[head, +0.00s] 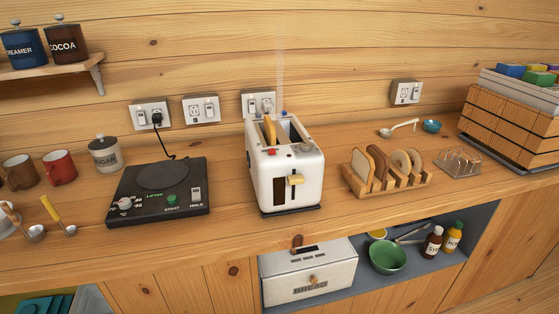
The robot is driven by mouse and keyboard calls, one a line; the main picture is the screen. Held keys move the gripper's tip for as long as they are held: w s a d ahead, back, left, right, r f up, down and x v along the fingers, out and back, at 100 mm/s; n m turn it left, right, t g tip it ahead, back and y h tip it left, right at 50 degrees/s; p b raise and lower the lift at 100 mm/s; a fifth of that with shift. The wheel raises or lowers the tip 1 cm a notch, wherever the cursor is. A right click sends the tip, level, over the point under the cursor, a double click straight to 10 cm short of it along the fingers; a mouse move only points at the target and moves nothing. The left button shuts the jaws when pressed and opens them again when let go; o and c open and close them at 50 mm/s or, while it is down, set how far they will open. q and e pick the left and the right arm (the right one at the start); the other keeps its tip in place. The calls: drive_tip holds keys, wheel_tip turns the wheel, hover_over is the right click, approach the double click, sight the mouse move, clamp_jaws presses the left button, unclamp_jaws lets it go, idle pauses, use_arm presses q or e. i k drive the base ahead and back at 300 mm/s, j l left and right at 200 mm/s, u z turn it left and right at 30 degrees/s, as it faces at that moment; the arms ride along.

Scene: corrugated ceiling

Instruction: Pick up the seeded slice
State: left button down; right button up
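A wooden rack (398,187) on the counter holds several bread pieces standing upright. From left to right there is a pale slice (360,164), a darker brown slice (378,166), and rounder bagel-like pieces (402,161). Seeds are too small to make out, so I cannot tell for certain which one is the seeded slice. Another slice (270,128) stands in the left slot of the white toaster (285,180), its top showing; the right slot looks empty. Neither of my grippers is in view.
A black hot plate (160,192) lies left of the toaster. A small wire rack (458,162) and a large wooden crate (510,120) stand right of the bread. Mugs (60,167) and a sugar jar (105,154) stand at left. The counter before the bread rack is clear.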

sight(270, 133)
drive_tip(key=i+j+z, duration=0.1)
drive_tip(key=z, duration=0.25)
drive_tip(key=j+z, duration=0.15)
drive_tip(key=z, duration=0.2)
drive_tip(key=i+j+z, duration=0.1)
drive_tip(key=z, duration=0.25)
drive_tip(key=k+j, duration=0.05)
drive_tip(key=j, duration=0.05)
